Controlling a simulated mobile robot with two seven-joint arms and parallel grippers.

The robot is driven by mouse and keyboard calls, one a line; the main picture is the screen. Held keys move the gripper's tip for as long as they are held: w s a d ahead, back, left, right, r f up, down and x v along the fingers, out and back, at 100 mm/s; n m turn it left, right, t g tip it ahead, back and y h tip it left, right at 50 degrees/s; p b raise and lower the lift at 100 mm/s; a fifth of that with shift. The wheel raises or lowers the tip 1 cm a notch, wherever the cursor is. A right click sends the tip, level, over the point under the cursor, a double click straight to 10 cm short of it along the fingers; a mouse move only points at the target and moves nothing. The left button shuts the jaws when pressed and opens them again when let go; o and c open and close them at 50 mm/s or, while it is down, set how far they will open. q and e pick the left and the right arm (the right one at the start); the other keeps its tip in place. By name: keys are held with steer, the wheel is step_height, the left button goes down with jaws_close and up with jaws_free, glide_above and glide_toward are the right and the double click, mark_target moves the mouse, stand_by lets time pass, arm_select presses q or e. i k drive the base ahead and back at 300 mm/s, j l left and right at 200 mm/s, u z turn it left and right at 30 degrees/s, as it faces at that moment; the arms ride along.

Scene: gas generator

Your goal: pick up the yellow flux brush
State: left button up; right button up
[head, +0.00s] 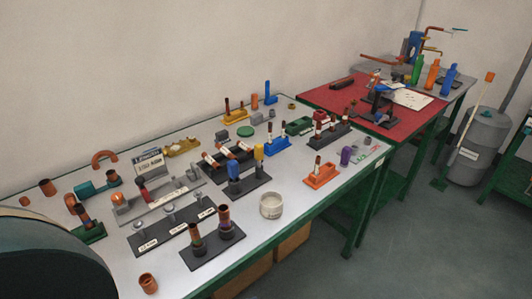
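Neither of my grippers is in view. A small upright yellow piece (259,152) stands in a dark stand (250,185) near the middle of the table, to the right of a blue piece (234,169). It may be the yellow flux brush, but it is too small to tell. A yellow holder (235,116) with upright dark-red pieces stands farther back, and a yellow block (182,147) lies to its left. No bristles can be made out on any of them.
A pale green-edged table (285,222) is crowded with fittings and stands. A red-topped bench (400,128) adjoins at the back right, and a grey tank (484,145) stands beyond.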

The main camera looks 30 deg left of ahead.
mark_target(258, 148)
steer(key=u, duration=0.4)
steer(key=k+l+u, duration=0.1)
steer(key=u, duration=0.35)
steer(key=k+u, duration=0.1)
steer(key=u, duration=0.3)
